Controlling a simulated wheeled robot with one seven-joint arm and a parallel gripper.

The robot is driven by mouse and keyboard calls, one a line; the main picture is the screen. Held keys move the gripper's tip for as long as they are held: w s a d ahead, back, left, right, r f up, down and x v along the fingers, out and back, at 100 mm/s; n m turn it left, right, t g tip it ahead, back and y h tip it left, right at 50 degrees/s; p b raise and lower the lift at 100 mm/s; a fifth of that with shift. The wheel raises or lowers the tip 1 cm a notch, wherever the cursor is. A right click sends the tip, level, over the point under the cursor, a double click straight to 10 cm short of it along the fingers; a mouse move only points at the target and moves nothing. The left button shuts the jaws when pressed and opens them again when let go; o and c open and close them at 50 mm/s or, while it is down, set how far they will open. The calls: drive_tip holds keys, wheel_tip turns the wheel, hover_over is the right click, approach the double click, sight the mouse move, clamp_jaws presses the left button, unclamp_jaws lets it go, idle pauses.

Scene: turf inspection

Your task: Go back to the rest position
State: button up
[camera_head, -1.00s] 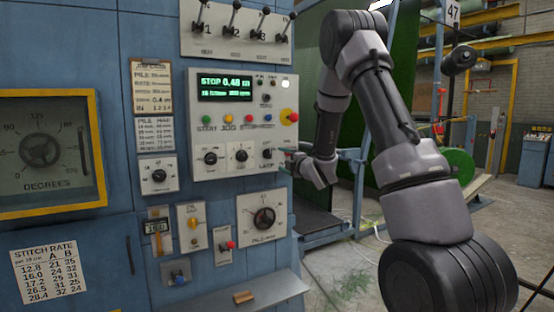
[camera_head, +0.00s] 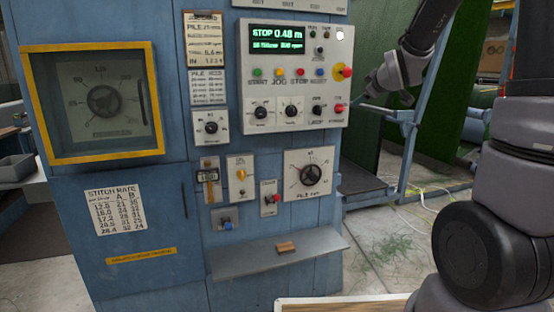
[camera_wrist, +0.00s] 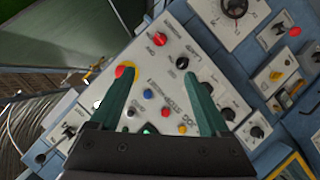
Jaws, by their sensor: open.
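My gripper (camera_wrist: 159,74) is open and empty in the wrist view. Its two dark green fingers stand apart in front of the control panel (camera_wrist: 160,45), which appears rotated. In the head view my gripper (camera_head: 372,86) is small, just right of the panel (camera_head: 272,93), near the red mushroom button (camera_head: 345,71) on its yellow base; its fingers are hard to make out there. In the wrist view the red button (camera_wrist: 124,72) is partly behind the left finger. I cannot tell whether a finger touches anything. The green display (camera_head: 278,38) reads STOP 0.48 m.
The blue cabinet (camera_head: 150,200) carries a yellow-framed dial (camera_head: 103,98), a large black rotary knob (camera_head: 307,174) and a sloping shelf (camera_head: 240,262) with a small wooden block (camera_head: 286,247). A blue frame (camera_head: 405,150) stands to the right. Open concrete floor lies front right.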

drive_tip(key=s+a+m+g, duration=0.1)
drive_tip(key=s+m, duration=0.3)
drive_tip(key=s, duration=0.6)
drive_tip(key=s+a+m+g+y, duration=0.1)
drive_tip(key=s+m+g, duration=0.2)
drive_tip(key=s, duration=0.8)
drive_tip(key=s+a+m+g, duration=0.2)
drive_tip(key=s+m, duration=0.4)
drive_tip(key=s, duration=0.5)
drive_tip(key=shift+r+g+y, duration=0.35)
drive_tip(key=shift+g+y, duration=0.05)
drive_tip(key=shift+g, duration=0.1)
